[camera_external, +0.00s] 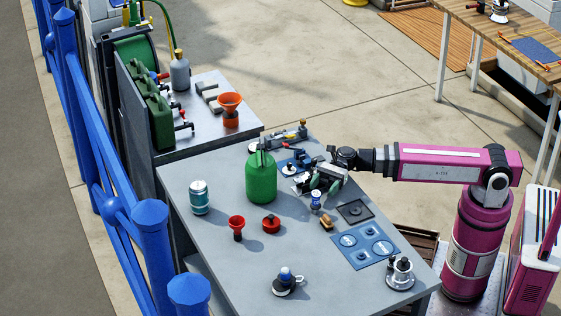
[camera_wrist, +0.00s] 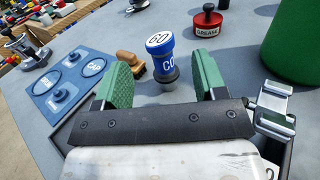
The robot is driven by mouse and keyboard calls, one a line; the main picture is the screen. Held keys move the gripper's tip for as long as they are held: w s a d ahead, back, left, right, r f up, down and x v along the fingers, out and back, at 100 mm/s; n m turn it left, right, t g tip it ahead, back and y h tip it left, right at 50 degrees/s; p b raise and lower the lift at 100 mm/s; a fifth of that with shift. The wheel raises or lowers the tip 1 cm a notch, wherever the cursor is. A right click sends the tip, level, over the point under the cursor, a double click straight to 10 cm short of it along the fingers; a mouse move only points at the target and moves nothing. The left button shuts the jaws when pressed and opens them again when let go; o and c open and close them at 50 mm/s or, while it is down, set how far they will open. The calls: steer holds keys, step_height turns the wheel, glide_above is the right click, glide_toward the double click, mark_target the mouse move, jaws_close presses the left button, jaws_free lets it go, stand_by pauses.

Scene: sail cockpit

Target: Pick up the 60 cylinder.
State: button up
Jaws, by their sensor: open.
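In the external view my gripper (camera_external: 318,184) is just behind and above the cylinder. Nothing is held.
A brown wooden piece (camera_wrist: 130,64) stands close left of the cylinder in the wrist view. A blue board (camera_external: 348,252) lies beyond it. A red grease tin (camera_wrist: 206,22) and a large green canister (camera_external: 261,180) stand on the other side.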

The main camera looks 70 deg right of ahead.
mark_target(314, 197)
steer(key=shift+w+a+r, duration=0.1)
steer(key=shift+w+a, duration=0.15)
steer(key=shift+a, duration=0.9)
steer(key=shift+w+a+f, duration=0.1)
steer(key=shift+w+a, duration=0.15)
steer(key=shift+a, duration=0.95)
steer(key=shift+w+a+r, duration=0.1)
steer(key=shift+w+a, duration=0.15)
steer(key=shift+a, duration=0.9)
steer(key=c, duration=1.1)
